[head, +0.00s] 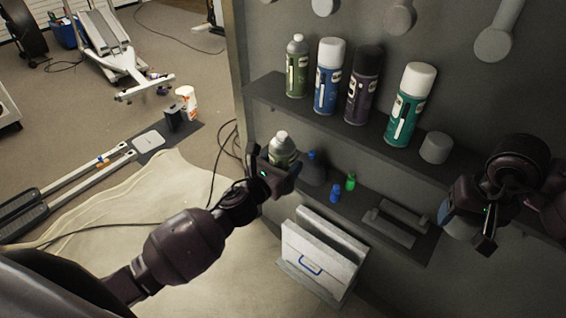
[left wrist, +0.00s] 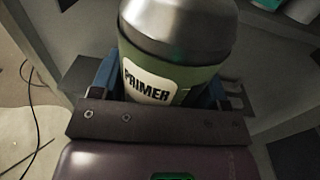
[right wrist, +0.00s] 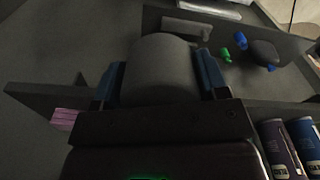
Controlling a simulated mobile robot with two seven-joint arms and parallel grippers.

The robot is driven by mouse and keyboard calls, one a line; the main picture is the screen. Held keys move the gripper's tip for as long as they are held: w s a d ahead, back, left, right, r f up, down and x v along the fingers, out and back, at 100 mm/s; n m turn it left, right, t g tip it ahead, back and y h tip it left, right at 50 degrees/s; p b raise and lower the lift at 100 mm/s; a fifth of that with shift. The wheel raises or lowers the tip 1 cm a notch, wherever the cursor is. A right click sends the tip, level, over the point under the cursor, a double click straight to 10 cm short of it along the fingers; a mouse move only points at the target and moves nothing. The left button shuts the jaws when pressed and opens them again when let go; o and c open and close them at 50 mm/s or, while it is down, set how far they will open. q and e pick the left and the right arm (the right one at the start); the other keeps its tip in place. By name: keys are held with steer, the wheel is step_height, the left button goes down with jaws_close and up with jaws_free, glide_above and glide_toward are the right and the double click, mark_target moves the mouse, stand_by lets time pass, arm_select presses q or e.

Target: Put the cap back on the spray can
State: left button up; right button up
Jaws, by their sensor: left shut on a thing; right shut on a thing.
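A green spray can labelled PRIMER (left wrist: 165,85) with a bare metal top is between the jaws of my left gripper (left wrist: 160,85). In the head view this can (head: 283,147) is upright in front of the lower shelf, with my left gripper (head: 275,172) shut around its body. My right gripper (right wrist: 162,80) is shut on a plain grey cylindrical cap (right wrist: 162,60). In the head view the cap (head: 458,229) is partly hidden behind my right gripper (head: 470,215) at the right. Can and cap are well apart.
The upper shelf (head: 275,98) holds several spray cans and a loose pale cap (head: 435,148). A white file holder (head: 318,262) stands below.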

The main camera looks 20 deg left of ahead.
steer(key=shift+r, duration=0.1)
stand_by(0.5)
steer(key=n, duration=0.2)
glide_toward(282, 134)
steer(key=s, duration=0.1)
steer(key=f, duration=0.1)
steer(key=w+f+m, duration=0.1)
steer(key=f, duration=0.1)
steer(key=shift+w+a+f+m+g, duration=0.15)
steer(key=shift+w+a+m+g, duration=0.05)
steer(key=shift+a+m+g, duration=0.1)
steer(key=shift+w+d+f, duration=0.15)
steer(key=shift+w+d, duration=0.05)
steer(key=shift+d, duration=0.15)
steer(key=shift+a+f, duration=0.1)
steer(key=shift+f, duration=2.85)
